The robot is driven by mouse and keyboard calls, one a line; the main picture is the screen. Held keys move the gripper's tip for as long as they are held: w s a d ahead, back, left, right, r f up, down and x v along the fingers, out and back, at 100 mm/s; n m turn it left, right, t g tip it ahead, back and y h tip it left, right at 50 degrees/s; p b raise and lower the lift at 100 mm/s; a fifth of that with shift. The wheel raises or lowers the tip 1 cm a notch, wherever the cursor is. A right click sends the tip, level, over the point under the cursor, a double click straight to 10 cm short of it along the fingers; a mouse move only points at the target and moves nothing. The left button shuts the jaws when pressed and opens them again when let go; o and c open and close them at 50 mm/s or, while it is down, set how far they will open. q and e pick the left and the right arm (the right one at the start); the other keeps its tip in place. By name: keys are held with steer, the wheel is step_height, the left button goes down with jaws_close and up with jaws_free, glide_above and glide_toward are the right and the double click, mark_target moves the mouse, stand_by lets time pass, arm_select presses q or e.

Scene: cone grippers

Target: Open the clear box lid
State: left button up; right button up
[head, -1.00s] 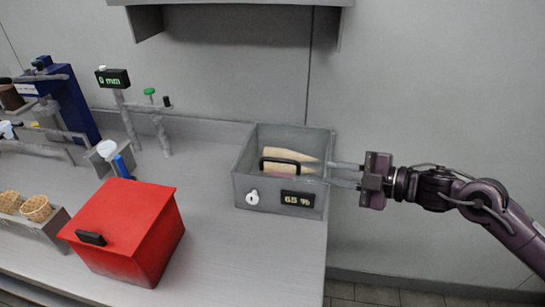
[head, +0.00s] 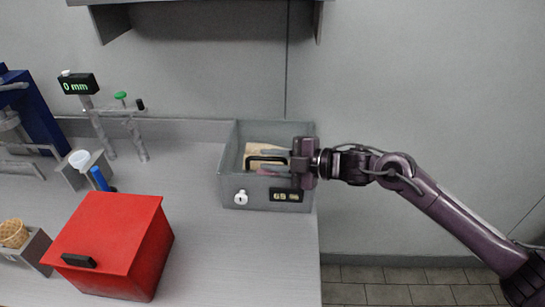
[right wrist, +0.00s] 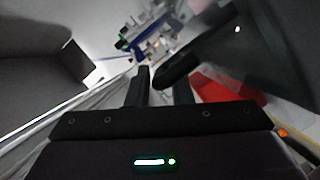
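The clear box (head: 230,180) is a grey-walled box with a see-through top, near the right end of the counter. A black bar handle (head: 255,161) stands on its lid, and the lid looks closed. Pale cones show faintly through it. My right gripper (head: 272,163) reaches in from the right, its fingers over the lid at the handle's right end. In the right wrist view its two fingers (right wrist: 162,92) stand apart, with a dark bar just beyond them. I cannot tell whether they touch the handle. My left gripper is not in view.
A red box (head: 115,240) with a black handle stands at the front left. A stand with a "0 mm" display (head: 78,84), a blue machine (head: 35,120) and a cone holder (head: 25,255) are farther left. A shelf (head: 200,2) hangs above. The counter ends just right of the clear box.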

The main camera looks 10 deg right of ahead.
jaws_close()
steer(key=shift+w+r+p, duration=0.1)
steer(key=shift+r+p, duration=0.45)
steer(key=w+d+r+m+g+p, duration=0.1)
steer(key=w+r+m+g+p, duration=0.2)
steer(key=r+p, duration=0.7)
steer(key=w+r+m, duration=0.1)
steer(key=w+m, duration=0.1)
steer(key=w, duration=0.1)
steer(key=shift+w+d+r, duration=0.15)
steer(key=shift+r, duration=0.15)
